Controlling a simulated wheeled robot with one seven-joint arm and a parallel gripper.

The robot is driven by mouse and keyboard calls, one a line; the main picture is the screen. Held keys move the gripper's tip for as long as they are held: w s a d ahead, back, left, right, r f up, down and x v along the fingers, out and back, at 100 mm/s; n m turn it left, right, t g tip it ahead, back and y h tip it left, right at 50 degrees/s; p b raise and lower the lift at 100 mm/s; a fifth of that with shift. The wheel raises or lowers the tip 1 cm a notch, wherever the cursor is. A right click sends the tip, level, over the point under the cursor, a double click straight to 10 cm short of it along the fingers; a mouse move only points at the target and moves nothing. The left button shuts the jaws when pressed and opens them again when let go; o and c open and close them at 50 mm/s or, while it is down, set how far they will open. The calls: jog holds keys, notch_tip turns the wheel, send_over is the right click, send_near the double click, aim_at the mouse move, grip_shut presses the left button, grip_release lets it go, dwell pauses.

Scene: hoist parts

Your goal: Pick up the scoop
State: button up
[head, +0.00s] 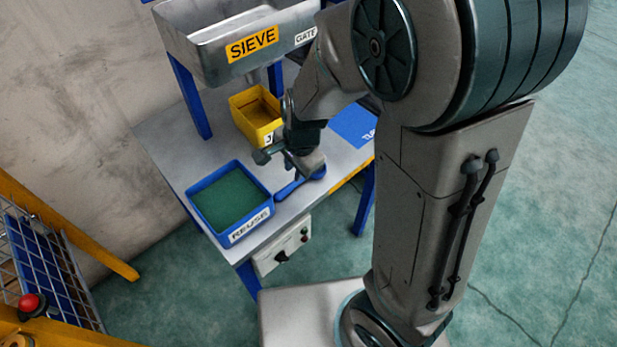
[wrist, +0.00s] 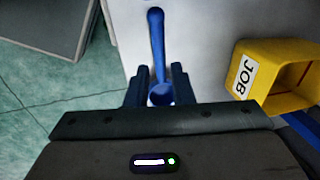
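The blue scoop (head: 289,189) lies on the grey table near its front edge, just right of the REUSE tray. In the wrist view the scoop (wrist: 157,42) points its handle away from me, with its round bowl close in between my fingers. My gripper (wrist: 160,74) is open, with one finger on each side of the scoop. A narrow gap shows beside the scoop, and I see no clear grip on it. In the head view my gripper (head: 293,163) is low over the scoop and hides part of it.
A blue REUSE tray (head: 264,217) with a green inside stands left of the scoop. A yellow JOB bin (head: 240,101) is behind, under the metal SIEVE hopper (head: 205,62). A blue mat (head: 352,126) lies to the right. A control box (head: 283,248) hangs off the table front.

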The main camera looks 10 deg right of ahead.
aim_at(293, 185)
jog(key=f+b, duration=0.1)
jog(key=f, duration=0.1)
jog(key=f+b, duration=0.1)
jog(key=f, duration=0.2)
jog(key=w+f+b, duration=0.1)
jog(key=f, duration=0.1)
jog(key=shift+a+f, duration=0.3)
jog(key=shift+f, duration=0.1)
grip_shut()
